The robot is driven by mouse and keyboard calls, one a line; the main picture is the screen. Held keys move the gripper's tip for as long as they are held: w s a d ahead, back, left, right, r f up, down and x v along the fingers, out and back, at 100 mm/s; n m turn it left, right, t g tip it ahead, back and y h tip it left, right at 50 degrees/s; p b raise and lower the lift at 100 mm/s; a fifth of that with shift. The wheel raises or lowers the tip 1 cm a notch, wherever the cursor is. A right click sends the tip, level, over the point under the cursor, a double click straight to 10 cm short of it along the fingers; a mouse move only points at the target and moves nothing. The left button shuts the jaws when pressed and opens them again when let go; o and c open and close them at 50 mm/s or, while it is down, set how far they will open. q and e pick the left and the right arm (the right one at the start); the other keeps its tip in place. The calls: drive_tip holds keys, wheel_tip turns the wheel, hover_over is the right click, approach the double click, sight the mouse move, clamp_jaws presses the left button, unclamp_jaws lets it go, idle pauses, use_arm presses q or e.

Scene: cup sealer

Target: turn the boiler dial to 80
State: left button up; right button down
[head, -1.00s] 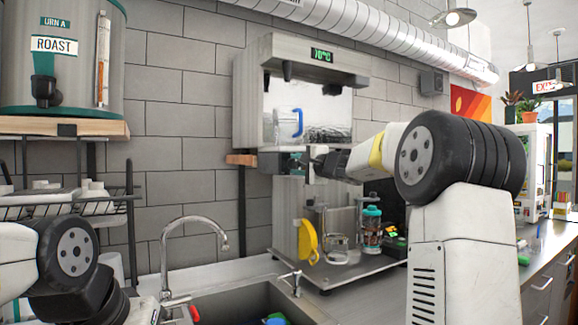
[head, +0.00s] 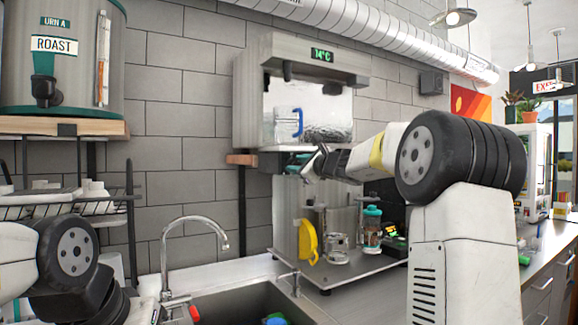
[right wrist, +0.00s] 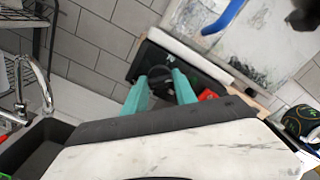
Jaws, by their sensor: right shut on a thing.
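The boiler (head: 252,95) is a grey, wood-grained unit on the tiled wall, with a clear-fronted tank. Its green display (head: 323,55) appears to read 74°C. The black dial (right wrist: 160,77) is on the dark panel under the tank and shows between my teal fingers in the right wrist view. My right gripper (head: 312,165) reaches in from the right, just below the tank, and is shut on the dial (right wrist: 163,90); the head view mostly hides the dial. My left arm is at the lower left, with its gripper out of sight.
Below the boiler, a counter tray (head: 350,272) holds a yellow-handled item (head: 307,241), a glass jar (head: 338,248) and a teal-lidded cup (head: 371,230). A sink with a curved faucet (head: 195,222) is at front left. A red button (right wrist: 208,95) sits beside the dial.

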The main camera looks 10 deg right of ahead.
drive_tip(key=shift+f+m, duration=0.1)
drive_tip(key=shift+m, duration=1)
drive_tip(key=c, duration=1)
unclamp_jaws()
drive_tip(key=shift+s, duration=0.1)
drive_tip(key=v, duration=0.7)
drive_tip(key=shift+s+d, duration=0.2)
drive_tip(key=shift+s, duration=0.1)
